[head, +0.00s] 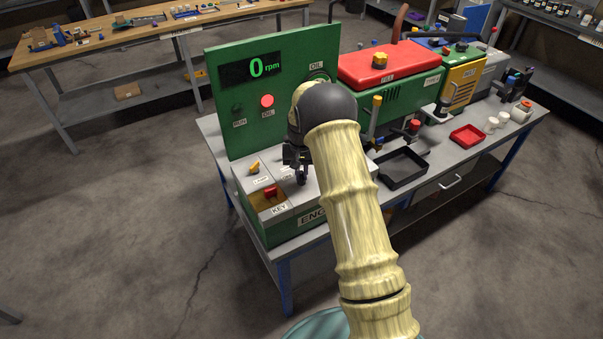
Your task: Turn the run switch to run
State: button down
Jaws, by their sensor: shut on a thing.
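The green engine console (240,100) stands on the bench, with a sloped grey control panel (310,190) in front. My gripper (302,178) points down at this panel, right of a yellow lever (254,168) and a red key switch (270,191) labelled KEY. It is shut on a small control that I take to be the run switch; the fingers and wrist hide it, so its position cannot be read. The display (252,69) reads 0 rpm. The RUN lamp (238,109) is dark and the OIL lamp (267,101) is red.
Right of the console are a red-topped unit (385,62), a black tray (400,168), a red tray (468,137) and white cups (492,124). Upright posts stand close to the right of my arm. Another bench (150,40) stands behind left. The floor at left is clear.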

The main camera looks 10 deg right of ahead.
aim_at(302, 175)
jog(key=shift+m, duration=0.3)
jog(key=c, duration=1.5)
grip_release()
jog(key=shift+r, duration=0.1)
notch_tip(302, 175, up, 17)
jog(key=shift+r+b, duration=0.15)
jog(key=shift+b, duration=1)
jog(key=s+f+n+t, duration=0.1)
jog(key=s, duration=0.9)
jog(key=s+f, duration=0.2)
jog(key=s, duration=0.8)
jog(key=s+f+n+t, duration=0.1)
jog(key=s, duration=0.9)
jog(key=shift+d+f+n+t, duration=0.2)
jog(key=shift+f+n+t, duration=0.1)
jog(key=shift+f, duration=0.1)
